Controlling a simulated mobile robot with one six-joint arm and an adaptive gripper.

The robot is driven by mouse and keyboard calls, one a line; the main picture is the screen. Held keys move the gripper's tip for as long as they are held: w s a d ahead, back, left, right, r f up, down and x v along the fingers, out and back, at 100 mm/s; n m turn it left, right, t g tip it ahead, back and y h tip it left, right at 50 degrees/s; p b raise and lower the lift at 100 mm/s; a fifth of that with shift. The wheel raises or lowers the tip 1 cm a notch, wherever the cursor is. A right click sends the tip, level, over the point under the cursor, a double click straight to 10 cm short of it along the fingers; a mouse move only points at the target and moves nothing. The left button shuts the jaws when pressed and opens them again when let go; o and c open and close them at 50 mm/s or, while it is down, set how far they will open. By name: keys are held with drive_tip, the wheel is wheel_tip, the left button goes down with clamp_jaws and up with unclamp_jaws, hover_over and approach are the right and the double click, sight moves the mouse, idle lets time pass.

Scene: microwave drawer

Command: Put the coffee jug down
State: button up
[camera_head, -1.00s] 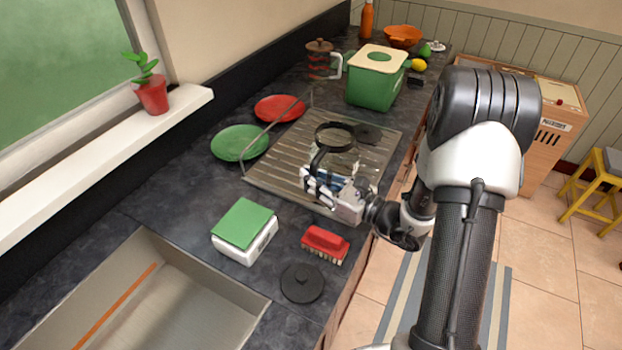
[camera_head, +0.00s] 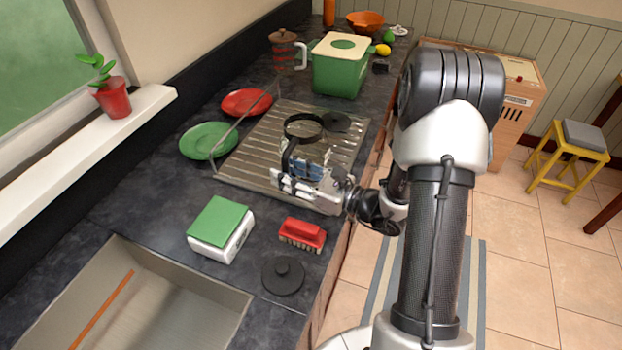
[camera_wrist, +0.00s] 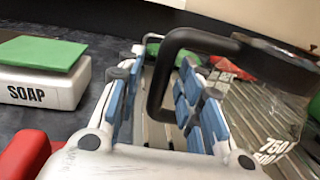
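The coffee jug (camera_head: 320,150) is clear glass with a black rim and black handle. It appears upright on the metal drainer (camera_head: 255,165), though its base is partly hidden by my gripper. My gripper (camera_head: 297,178) is at the jug's near side, around the handle. In the wrist view, the black handle (camera_wrist: 160,85) passes between my blue-padded fingers, with a gap visible between the pads. The fingers look open. The glass jug with white volume marks (camera_wrist: 275,115) is at the right of that view.
A thin rail runs along the drainer's left side. Soap box (camera_head: 222,240), red brush (camera_head: 302,235), plates (camera_head: 208,140) and green bin (camera_head: 338,75) stand around.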

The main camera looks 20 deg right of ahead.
drive_tip(key=p+v, duration=0.2)
drive_tip(key=v, duration=0.8)
drive_tip(key=shift+s+d, duration=0.15)
drive_tip(key=s+a+r+n+g+y, duration=0.1)
drive_tip(key=a+n+g, duration=0.1)
drive_tip(key=a, duration=0.1)
drive_tip(key=s+a+r+n+g+y, duration=0.1)
drive_tip(key=a+r+n+g, duration=0.1)
drive_tip(key=a, duration=0.1)
drive_tip(key=s+a+r+n+g+y, duration=0.1)
drive_tip(key=a+n+g, duration=0.1)
drive_tip(key=a+n, duration=0.1)
drive_tip(key=shift+s+r, duration=0.25)
drive_tip(key=shift+r, duration=0.15)
drive_tip(key=s+a+r+n+g+h, duration=0.1)
drive_tip(key=s+a+n+g+h, duration=0.25)
drive_tip(key=s+n, duration=0.35)
drive_tip(key=s+a+r+n+g+h, duration=0.1)
drive_tip(key=s+a+n+g+h, duration=0.25)
drive_tip(key=s+n+g, duration=0.2)
drive_tip(key=s+d+r+n+t+h, duration=0.3)
drive_tip(key=d+r+n+t+h, duration=0.2)
drive_tip(key=n, duration=0.4)
drive_tip(key=shift+d+r+t+h, duration=0.3)
drive_tip(key=shift+d+r+h, duration=0.3)
drive_tip(key=shift+h, duration=0.4)
drive_tip(key=shift+a, duration=0.25)
